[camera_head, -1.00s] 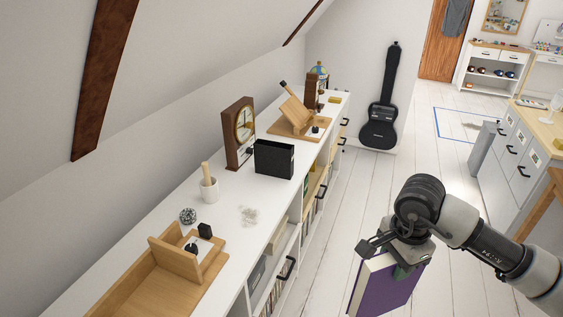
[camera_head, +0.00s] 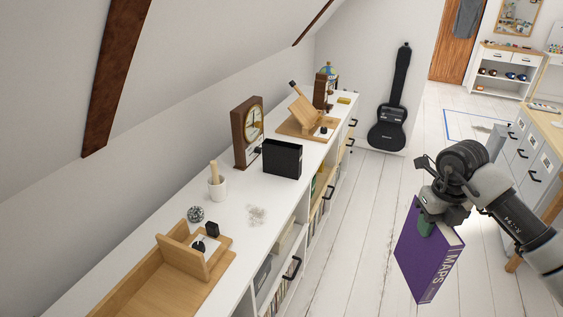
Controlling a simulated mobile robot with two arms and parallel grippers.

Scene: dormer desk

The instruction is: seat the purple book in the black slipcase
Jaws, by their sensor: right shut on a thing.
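The purple book (camera_head: 425,262), with MAPS on its spine, hangs tilted from my right gripper (camera_head: 437,215), which is shut on its upper edge. The book is over the floor, to the right of the white shelf and apart from it. The black slipcase (camera_head: 283,159) stands on the shelf top, just in front of a wooden clock. Its inside is hard to see from here. My left gripper is not in view.
On the white shelf top (camera_head: 240,247) are the wooden clock (camera_head: 247,132), a white cup (camera_head: 217,187), a patterned ball (camera_head: 195,213), a wooden tray (camera_head: 150,290) and a wooden stand (camera_head: 304,112). A guitar case (camera_head: 391,110) leans on the back wall. Floor between shelf and drawers is clear.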

